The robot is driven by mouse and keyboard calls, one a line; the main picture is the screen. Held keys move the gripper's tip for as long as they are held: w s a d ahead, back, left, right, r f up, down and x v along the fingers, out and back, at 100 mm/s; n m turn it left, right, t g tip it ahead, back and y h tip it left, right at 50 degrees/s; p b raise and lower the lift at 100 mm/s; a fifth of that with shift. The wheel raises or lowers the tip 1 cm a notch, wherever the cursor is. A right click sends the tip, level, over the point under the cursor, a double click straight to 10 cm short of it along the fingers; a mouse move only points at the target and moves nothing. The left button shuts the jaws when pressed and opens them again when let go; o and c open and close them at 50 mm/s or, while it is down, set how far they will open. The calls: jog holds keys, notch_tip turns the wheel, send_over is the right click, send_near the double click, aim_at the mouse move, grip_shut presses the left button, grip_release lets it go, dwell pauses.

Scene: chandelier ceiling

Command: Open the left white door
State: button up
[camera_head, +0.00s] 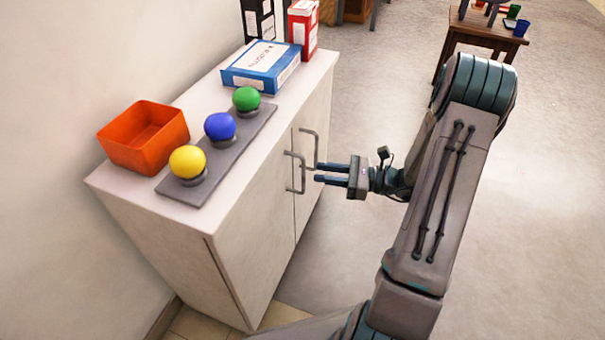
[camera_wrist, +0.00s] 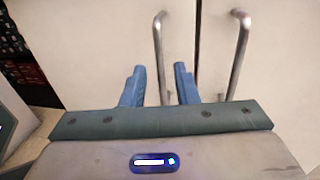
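The white cabinet's left door (camera_head: 250,225) is closed and is the nearer one in the head view; it also shows in the wrist view (camera_wrist: 95,45). Its upright grey bar handle (camera_head: 303,174) stands by the seam, and in the wrist view the handle (camera_wrist: 158,45) appears between my fingertips. My gripper (camera_head: 318,173) points at the door front. Its two fingers are apart, just short of or around that handle; I cannot tell which. Nothing shows gripped in the wrist view (camera_wrist: 159,70).
The right door (camera_head: 313,118) is closed, with its own handle (camera_head: 316,148) close by. On the cabinet top are an orange bin (camera_head: 125,150), a grey plate (camera_head: 240,142) with yellow, blue and green balls, and boxes (camera_head: 262,65). Floor to the right is clear up to a wooden table (camera_head: 480,28).

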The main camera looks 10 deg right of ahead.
jog(key=b, duration=0.1)
send_over(303, 191)
jog(key=shift+w, duration=0.25)
grip_shut()
